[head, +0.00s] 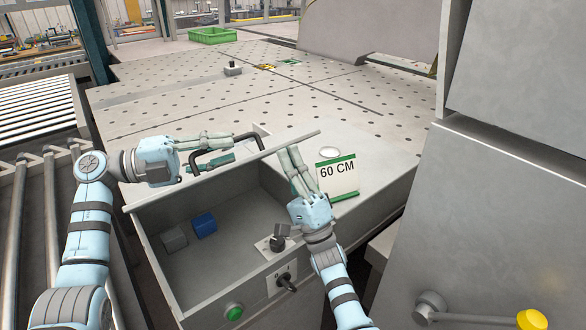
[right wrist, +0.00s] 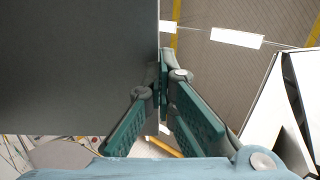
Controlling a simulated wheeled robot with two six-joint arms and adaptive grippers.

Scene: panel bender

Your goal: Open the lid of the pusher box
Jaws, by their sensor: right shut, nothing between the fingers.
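The pusher box (head: 145,225) is a grey open-topped box at the table's near edge, and its inside shows. Its grey lid (head: 298,141) stands raised, seen nearly edge-on, with a black handle (head: 196,165) on its far side. My left gripper (head: 234,148) is at the handle, its fingers spread above and below it; I cannot tell whether they touch it. My right gripper (head: 288,150) is shut and empty at the lid's right end. In the right wrist view its closed fingertips (right wrist: 163,62) are beside the edge of a grey panel (right wrist: 75,65).
A blue block (head: 204,225) and a grey block (head: 173,239) lie in the box. Switches (head: 286,283) and a green button (head: 234,312) are on the box front. A grey cabinet (head: 500,220) bounds the right.

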